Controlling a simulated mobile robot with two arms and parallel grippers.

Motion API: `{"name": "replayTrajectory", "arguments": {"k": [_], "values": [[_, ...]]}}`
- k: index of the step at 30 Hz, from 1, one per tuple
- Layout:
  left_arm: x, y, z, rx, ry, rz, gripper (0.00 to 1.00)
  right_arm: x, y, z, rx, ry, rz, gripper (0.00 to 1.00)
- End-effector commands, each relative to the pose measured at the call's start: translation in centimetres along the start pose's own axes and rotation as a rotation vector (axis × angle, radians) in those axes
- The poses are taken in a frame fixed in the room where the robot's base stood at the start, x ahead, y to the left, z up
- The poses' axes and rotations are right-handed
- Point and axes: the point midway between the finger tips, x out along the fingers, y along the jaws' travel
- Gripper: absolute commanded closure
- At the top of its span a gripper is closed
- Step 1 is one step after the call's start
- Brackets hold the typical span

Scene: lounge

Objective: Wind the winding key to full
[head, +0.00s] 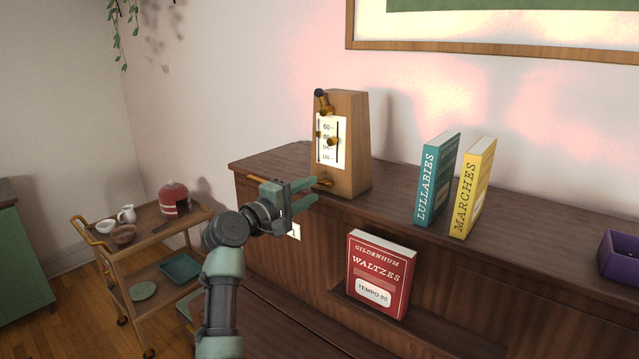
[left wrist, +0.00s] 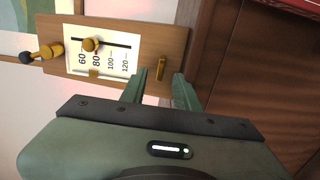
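A wooden metronome (head: 353,135) stands upright on the piano top, with a pale tempo scale on its front. Its brass winding key (head: 322,182) sticks out low on the front. My left gripper (head: 315,190) is open in front of it, its green fingers pointing at the metronome's lower front. In the left wrist view, the winding key (left wrist: 161,68) shows in the gap between the two fingertips (left wrist: 160,78); I cannot tell whether either finger touches it. A brass slider (left wrist: 90,44) sits on the scale near 80. My right gripper is not in view.
A black-knobbed brass part (head: 321,101) is at the metronome's top. A teal book (head: 437,180) and a yellow book (head: 474,187) stand to the right, with a purple box (head: 621,255) farther along. A red book (head: 380,275) reading "TEMPO 80" stands below. A trolley (head: 150,238) is at left.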

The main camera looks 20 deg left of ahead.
Motion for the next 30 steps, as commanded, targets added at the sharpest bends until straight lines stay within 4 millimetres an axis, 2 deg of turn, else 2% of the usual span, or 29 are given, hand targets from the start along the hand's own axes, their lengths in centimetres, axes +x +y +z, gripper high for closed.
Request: {"name": "replayTrajectory", "arguments": {"k": [3, 9, 19, 20, 21, 23, 30], "values": [[2.1, 0.2, 0.1, -0.002, -0.002, -0.002, 0.69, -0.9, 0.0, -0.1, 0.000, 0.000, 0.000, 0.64], [4.0, 0.0, 0.1, 0.001, -0.001, -0.002, 0.69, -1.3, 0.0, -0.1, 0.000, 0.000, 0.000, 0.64], [4.3, -0.1, 0.1, 0.004, 0.000, -0.002, 0.69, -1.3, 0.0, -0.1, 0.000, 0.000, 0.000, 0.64], [4.3, -0.1, 0.1, 0.004, 0.000, -0.002, 0.75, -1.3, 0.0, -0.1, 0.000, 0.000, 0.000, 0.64], [4.3, -0.1, 0.1, 0.004, 0.000, -0.002, 0.86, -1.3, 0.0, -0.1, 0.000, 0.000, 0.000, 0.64], [4.3, -0.1, 0.1, 0.004, 0.000, -0.002, 1.00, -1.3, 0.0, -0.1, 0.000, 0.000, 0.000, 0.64], [4.3, -0.2, 0.1, 0.007, 0.000, -0.003, 1.00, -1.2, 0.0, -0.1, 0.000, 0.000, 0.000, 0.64]]}}
